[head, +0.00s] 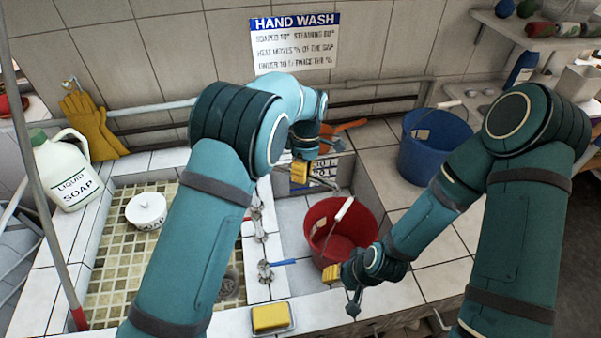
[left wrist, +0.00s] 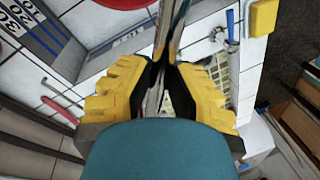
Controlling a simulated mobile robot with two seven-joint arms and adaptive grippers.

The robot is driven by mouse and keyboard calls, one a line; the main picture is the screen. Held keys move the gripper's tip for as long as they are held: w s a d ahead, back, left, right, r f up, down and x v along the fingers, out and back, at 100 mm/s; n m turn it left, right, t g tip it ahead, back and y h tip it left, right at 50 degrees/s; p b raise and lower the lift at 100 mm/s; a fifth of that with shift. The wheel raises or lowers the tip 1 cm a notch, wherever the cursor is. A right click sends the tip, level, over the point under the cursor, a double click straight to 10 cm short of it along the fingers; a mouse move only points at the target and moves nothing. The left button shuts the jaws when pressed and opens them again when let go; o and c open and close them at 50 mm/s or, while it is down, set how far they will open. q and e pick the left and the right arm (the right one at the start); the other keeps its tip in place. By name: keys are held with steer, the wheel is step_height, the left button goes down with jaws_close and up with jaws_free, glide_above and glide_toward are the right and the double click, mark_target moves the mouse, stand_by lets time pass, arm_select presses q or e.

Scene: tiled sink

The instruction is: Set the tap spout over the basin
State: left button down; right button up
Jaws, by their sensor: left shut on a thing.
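The tiled basin (head: 105,255) lies at left in the head view, partly hidden behind my left arm. The tap fittings (head: 262,238), with a red and a blue handle, stand on the ledge at its right side. My left gripper (head: 300,178) is right of and behind the tap in the head view. In the left wrist view its yellow fingers (left wrist: 162,85) are closed on a thin metal bar (left wrist: 172,32), which looks like the tap spout. The spout's tip cannot be made out. My right gripper (head: 353,300) hangs by the red bucket; its opening is unclear.
A red bucket (head: 350,235) stands in the recess right of the tap. A yellow sponge (head: 270,317) lies on the front ledge. A soap jug (head: 65,170) stands at left, a blue bucket (head: 430,145) at right.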

arm_select(q)
steer(key=shift+w+f+n, duration=0.15)
steer(key=shift+w+n, duration=0.2)
steer(key=shift+n, duration=0.05)
arm_select(e)
steer(key=shift+w+d, duration=0.2)
steer(key=shift+w, duration=0.15)
arm_select(q)
steer(key=c, duration=0.9)
jaws_free()
steer(key=shift+o, duration=0.2)
steer(key=shift+w, duration=0.1)
steer(key=shift+d, duration=0.1)
step_height(320, 180, up, 12)
steer(key=w, duration=0.2)
steer(key=shift+d, duration=0.35)
steer(key=shift+f, duration=0.1)
